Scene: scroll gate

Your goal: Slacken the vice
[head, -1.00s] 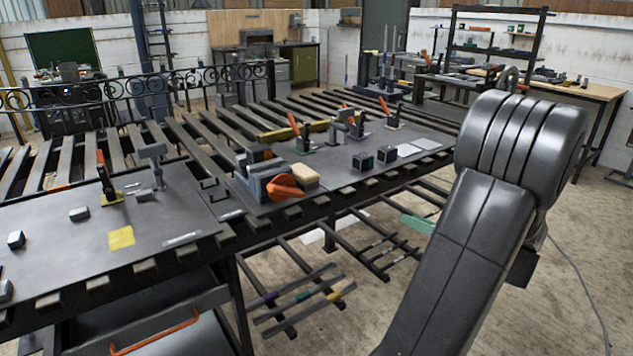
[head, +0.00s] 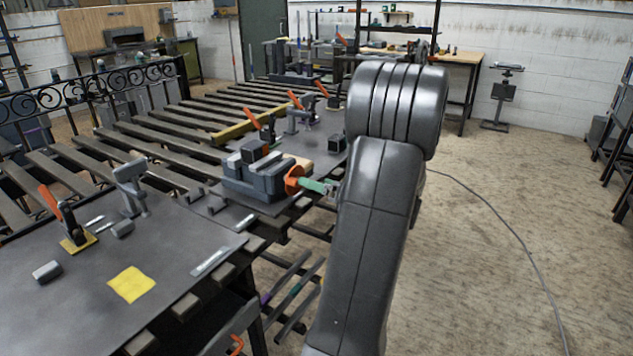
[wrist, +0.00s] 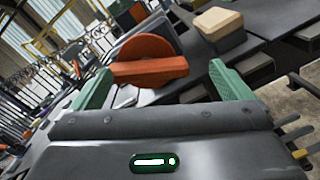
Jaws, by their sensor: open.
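The grey vice (head: 262,172) stands near the front edge of the slatted table, with a dark block (head: 253,150) at its jaws. Its orange handle (head: 293,180) faces my arm. In the wrist view the orange handle (wrist: 150,68) is a round knob with a flat bar across it, and it lies between and ahead of my green fingers. My gripper (wrist: 158,82) is open, with one finger on each side of the handle. I cannot tell whether either finger touches it. In the head view a green finger (head: 318,187) reaches to the handle; my arm hides the rest.
A tan-topped block (wrist: 219,27) sits close beside the handle, near the right finger. An orange-handled clamp (head: 63,222) and a yellow patch (head: 131,284) are on the left plate.

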